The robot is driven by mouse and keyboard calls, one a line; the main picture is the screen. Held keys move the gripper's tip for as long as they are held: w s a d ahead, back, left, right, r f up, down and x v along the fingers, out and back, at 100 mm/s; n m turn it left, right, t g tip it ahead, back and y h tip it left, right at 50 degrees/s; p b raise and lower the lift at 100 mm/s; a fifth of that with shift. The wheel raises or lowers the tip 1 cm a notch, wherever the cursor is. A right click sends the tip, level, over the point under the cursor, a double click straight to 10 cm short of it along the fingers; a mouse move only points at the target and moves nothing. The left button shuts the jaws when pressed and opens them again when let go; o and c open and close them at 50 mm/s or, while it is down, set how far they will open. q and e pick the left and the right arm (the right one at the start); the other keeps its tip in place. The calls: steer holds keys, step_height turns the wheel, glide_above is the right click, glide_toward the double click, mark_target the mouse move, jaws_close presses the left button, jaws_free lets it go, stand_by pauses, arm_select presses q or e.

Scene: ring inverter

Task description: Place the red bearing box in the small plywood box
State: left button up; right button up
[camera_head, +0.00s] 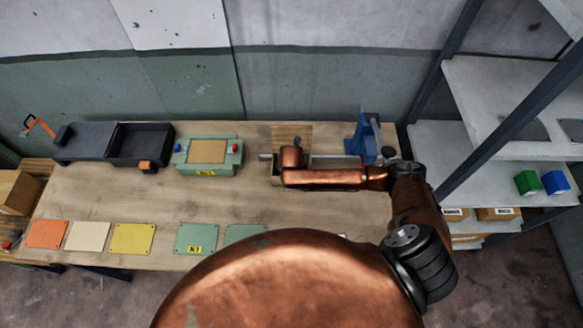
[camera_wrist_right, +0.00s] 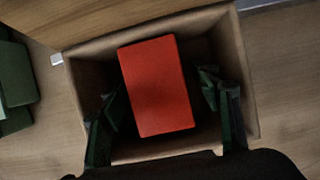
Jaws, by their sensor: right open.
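The red bearing box (camera_wrist_right: 157,85) sits inside the small plywood box (camera_wrist_right: 248,75) in the right wrist view, slightly turned against its walls. My right gripper (camera_wrist_right: 160,97) is open, with one green-and-black finger on each side of the red box. Small gaps show between the fingers and the red box. Whether the red box rests on the floor of the plywood box is hard to tell. In the head view my right arm covers this spot, and the red box is hidden there. My left gripper is in neither view.
On the workbench (camera_head: 130,195) stand a dark open bin (camera_head: 141,145), a green fixture (camera_head: 208,155) and a blue press-like tool (camera_head: 362,140). Several coloured plates lie along the front edge, including a yellow plate (camera_head: 132,238). Shelves (camera_head: 480,150) stand at the right.

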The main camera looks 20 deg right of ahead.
steer(key=v, duration=1.2)
stand_by(0.6)
